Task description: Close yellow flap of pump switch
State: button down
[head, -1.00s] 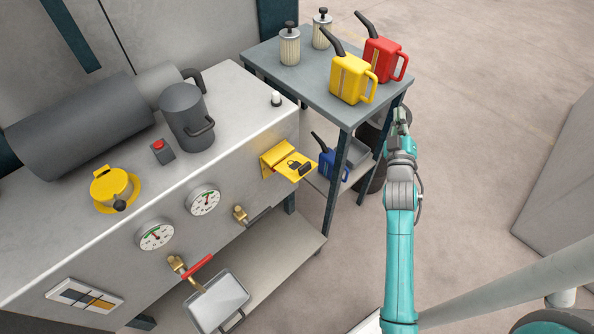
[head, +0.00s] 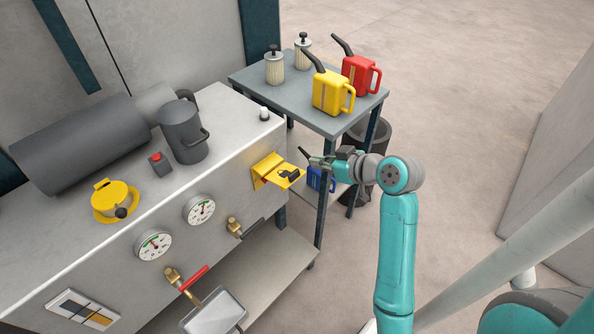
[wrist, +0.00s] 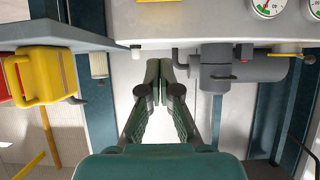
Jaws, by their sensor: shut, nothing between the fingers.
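The yellow pump switch (head: 262,172) sits on the front face of the grey bench, near its right end. Its yellow flap (head: 288,178) stands out from the face, open, with a dark part on it. My gripper (head: 313,162) is shut and empty. In the head view it points left, just right of the flap, with a small gap in the picture; I cannot tell the true distance. In the wrist view the shut fingers (wrist: 160,70) show mid-picture. Part of the yellow switch (wrist: 143,20) shows at the top edge there, cut off by the frame.
A shelf table (head: 262,93) with a yellow can (head: 332,92), a red can (head: 360,76) and two filters stands right of the bench. A blue can (head: 318,180) is on its lower shelf. Gauges (head: 200,210) and a red-handled valve (head: 190,278) are left of the switch.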

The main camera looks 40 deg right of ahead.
send_over(297, 170)
jog(key=a, duration=0.2)
jog(key=f, duration=0.4)
jog(key=shift+s+d+f, duration=0.25)
jog(key=shift+s+f, duration=0.1)
jog(key=shift+s, duration=0.05)
jog(key=shift+s+f, duration=0.2)
jog(key=shift+f, duration=0.85)
jog(key=shift+s+f, duration=0.15)
jog(key=shift+f, duration=0.85)
